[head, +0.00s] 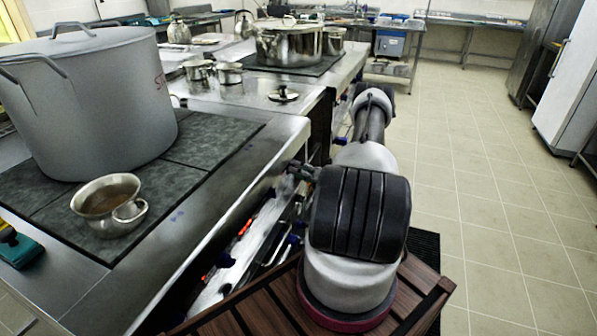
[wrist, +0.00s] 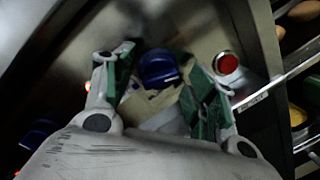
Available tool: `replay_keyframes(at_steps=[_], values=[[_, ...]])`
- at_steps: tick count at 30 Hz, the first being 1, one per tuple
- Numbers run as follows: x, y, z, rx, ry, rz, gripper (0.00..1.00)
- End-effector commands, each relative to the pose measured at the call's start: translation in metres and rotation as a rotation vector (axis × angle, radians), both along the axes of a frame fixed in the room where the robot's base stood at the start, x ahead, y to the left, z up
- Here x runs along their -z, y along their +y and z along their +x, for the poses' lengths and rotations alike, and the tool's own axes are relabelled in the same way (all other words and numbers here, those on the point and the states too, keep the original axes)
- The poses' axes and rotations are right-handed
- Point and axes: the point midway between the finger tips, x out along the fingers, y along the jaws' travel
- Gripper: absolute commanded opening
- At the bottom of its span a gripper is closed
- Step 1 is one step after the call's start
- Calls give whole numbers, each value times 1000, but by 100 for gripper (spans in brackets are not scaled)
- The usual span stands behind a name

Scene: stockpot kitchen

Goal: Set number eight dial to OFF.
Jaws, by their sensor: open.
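In the wrist view, a blue dial (wrist: 158,68) sits on a pale metal panel. My gripper (wrist: 160,80) is open, with one green-padded finger to the left of this dial and one to the right. I see no clear contact between the fingers and the dial. No number or OFF mark is readable, so I cannot tell which dial this is or its setting. In the head view, blue dials (head: 225,260) line the front of the counter, partly hidden by my arm. I cannot make out my gripper clearly there.
A red round light or button (wrist: 228,63) is beside the right finger. Another blue dial (wrist: 38,131) is at lower left in the wrist view. A large stockpot (head: 95,105) and a small metal cup (head: 110,205) stand on the dark cooktop. The tiled floor (head: 480,200) at right is clear.

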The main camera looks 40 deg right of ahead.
Motion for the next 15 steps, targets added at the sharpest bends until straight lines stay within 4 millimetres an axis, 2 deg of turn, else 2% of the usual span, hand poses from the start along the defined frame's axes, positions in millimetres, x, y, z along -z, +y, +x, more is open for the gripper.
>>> replay_keyframes(at_steps=[6,13,15], values=[[0,0,0,0,0,0,57],[0,0,0,0,0,0,15],[0,0,0,0,0,0,11]])
